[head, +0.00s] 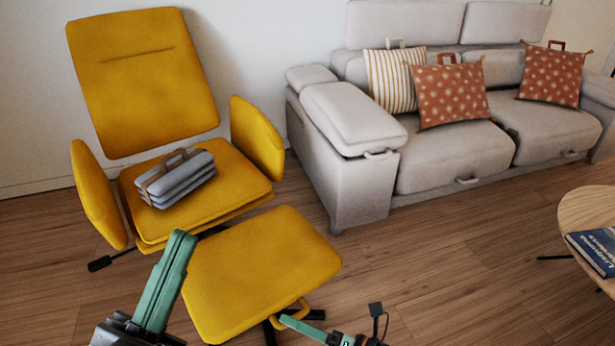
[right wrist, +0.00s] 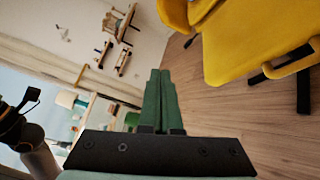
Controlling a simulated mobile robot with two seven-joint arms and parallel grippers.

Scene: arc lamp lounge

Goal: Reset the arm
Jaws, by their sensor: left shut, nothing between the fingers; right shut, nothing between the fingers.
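My left gripper (head: 181,240) rises from the bottom of the head view with its green fingers together and nothing between them. It appears in front of the yellow footstool's (head: 262,265) left side. My right gripper (head: 287,321) is low in the head view, near the footstool's front edge and its yellow handle. In the right wrist view its green fingers (right wrist: 160,78) are pressed together, empty, with the floor and wall beyond. I cannot tell whether either gripper touches the footstool.
A yellow armchair (head: 145,75) holds a grey folded bundle (head: 180,182) with a brown handle. A grey sofa (head: 345,120) carries a striped cushion (head: 388,80) and two rust patterned cushions (head: 450,95). A round wooden table (head: 585,212) with a blue book (head: 598,246) stands right. Wooden floor lies open between.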

